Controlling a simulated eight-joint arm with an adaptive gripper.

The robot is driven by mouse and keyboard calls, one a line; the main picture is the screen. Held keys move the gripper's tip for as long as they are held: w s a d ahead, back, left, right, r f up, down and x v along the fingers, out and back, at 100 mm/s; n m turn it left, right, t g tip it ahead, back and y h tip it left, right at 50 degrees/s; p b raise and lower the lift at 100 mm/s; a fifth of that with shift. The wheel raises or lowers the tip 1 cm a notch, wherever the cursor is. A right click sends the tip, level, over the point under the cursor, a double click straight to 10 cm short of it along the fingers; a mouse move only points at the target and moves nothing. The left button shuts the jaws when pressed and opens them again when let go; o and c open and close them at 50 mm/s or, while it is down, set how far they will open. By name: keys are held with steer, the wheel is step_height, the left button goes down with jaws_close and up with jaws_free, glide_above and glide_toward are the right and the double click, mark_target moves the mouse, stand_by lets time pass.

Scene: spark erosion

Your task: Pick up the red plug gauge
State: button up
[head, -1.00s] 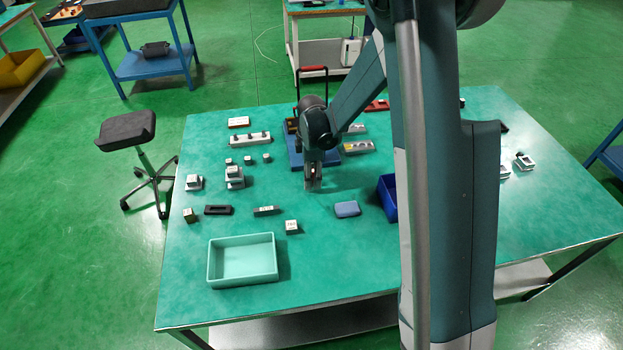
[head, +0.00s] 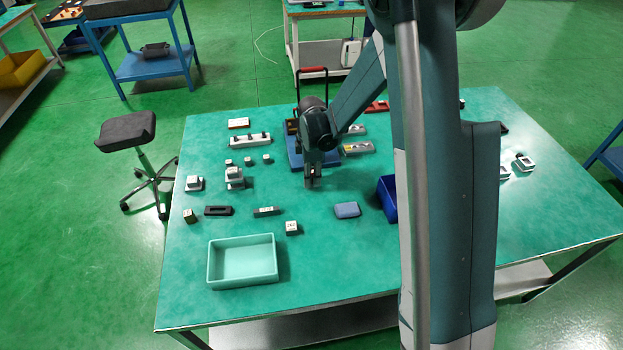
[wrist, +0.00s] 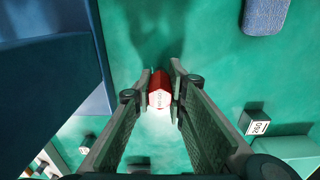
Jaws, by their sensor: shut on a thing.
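The red plug gauge (wrist: 160,88) shows in the wrist view between the fingertips, with a pale marked end facing the camera. My gripper (wrist: 160,96) is shut on it, with a finger on each side. In the head view my gripper (head: 313,183) points down over the middle of the table, just in front of the blue stand. The gauge is hard to make out there, and I cannot tell whether it touches the table.
A mint tray (head: 243,284) stands at the front left of the table (head: 330,260). A blue bin (head: 387,200) stands right of my gripper, with a blue-grey pad (head: 347,209) in front. Several small blocks lie to the left. The table's front middle is clear.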

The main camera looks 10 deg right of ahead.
steer(key=shift+r, duration=0.1)
steer(key=shift+r+p, duration=0.75)
steer(key=shift+r, duration=4.15)
